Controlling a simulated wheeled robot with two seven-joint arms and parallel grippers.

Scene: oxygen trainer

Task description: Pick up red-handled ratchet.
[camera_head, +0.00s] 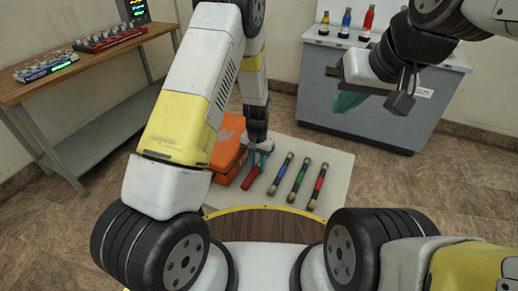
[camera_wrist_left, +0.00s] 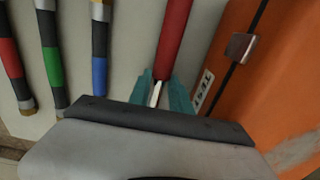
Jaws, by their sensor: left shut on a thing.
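The red-handled ratchet (camera_head: 250,179) lies on or just above the pale tabletop, beside the orange toolbox. Its red handle (camera_wrist_left: 175,35) runs up from between my left fingers in the left wrist view. My left gripper (camera_head: 259,160) points down at it, and its teal fingers (camera_wrist_left: 160,95) are closed around the ratchet's metal end. The fingers hide part of that end. I cannot tell whether the ratchet has left the surface. My right gripper (camera_head: 348,101) hangs high at the right, in front of the grey cabinet and far from the ratchet. Its finger gap is unclear.
An orange toolbox (camera_head: 228,140) stands close to the ratchet. Blue (camera_head: 281,173), green (camera_head: 298,179) and red (camera_head: 318,186) banded rods lie to the right. The grey cabinet (camera_head: 364,100) carries three bottles. A wooden bench (camera_head: 95,62) stands at left.

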